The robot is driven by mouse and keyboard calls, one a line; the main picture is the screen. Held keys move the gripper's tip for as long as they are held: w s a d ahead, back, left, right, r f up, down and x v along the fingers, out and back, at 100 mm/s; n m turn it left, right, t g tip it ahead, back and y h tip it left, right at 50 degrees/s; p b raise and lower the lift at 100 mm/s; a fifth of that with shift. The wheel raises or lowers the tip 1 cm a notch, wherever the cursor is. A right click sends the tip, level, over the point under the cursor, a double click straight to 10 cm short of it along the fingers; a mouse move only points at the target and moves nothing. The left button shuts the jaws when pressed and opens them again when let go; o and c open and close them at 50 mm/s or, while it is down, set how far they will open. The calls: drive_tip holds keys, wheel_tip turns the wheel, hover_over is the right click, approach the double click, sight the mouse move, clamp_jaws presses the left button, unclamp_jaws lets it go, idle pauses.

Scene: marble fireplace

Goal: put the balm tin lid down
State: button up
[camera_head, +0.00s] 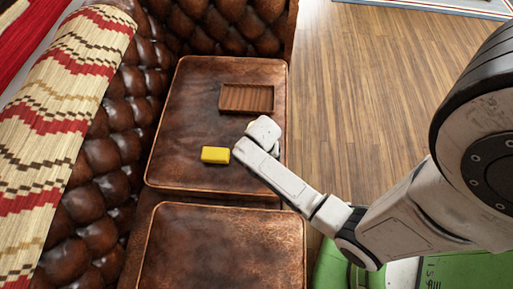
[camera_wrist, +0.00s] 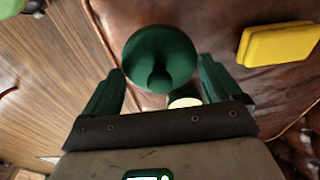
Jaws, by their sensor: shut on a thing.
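The balm tin lid (camera_wrist: 160,58) is a dark green round disc with a knob, seen in the wrist view between the fingertips of my gripper (camera_wrist: 161,72). My gripper is shut on it, above the brown leather seat. A small pale round thing with a green edge (camera_wrist: 184,102) shows partly behind the lid, near the right finger; it may be the tin, but most of it is hidden. In the head view my gripper (camera_head: 264,136) is over the right side of the far seat cushion (camera_head: 185,115), and the lid is hidden there.
A yellow block (camera_head: 215,155) lies on the cushion left of my gripper; it also shows in the wrist view (camera_wrist: 278,43). A shallow wooden tray (camera_head: 247,98) lies behind my gripper. The cushion's left part is bare. The wooden floor (camera_head: 370,90) lies beyond its right edge.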

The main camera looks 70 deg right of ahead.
drive_tip(key=shift+w+d+f, duration=0.1)
drive_tip(key=shift+w+f, duration=0.8)
drive_tip(key=shift+f, duration=0.25)
drive_tip(key=shift+w+f+b, duration=0.2)
drive_tip(key=shift+f+b, duration=0.45)
drive_tip(key=shift+f, duration=1.05)
drive_tip(key=shift+f, duration=0.1)
drive_tip(key=o, duration=0.7)
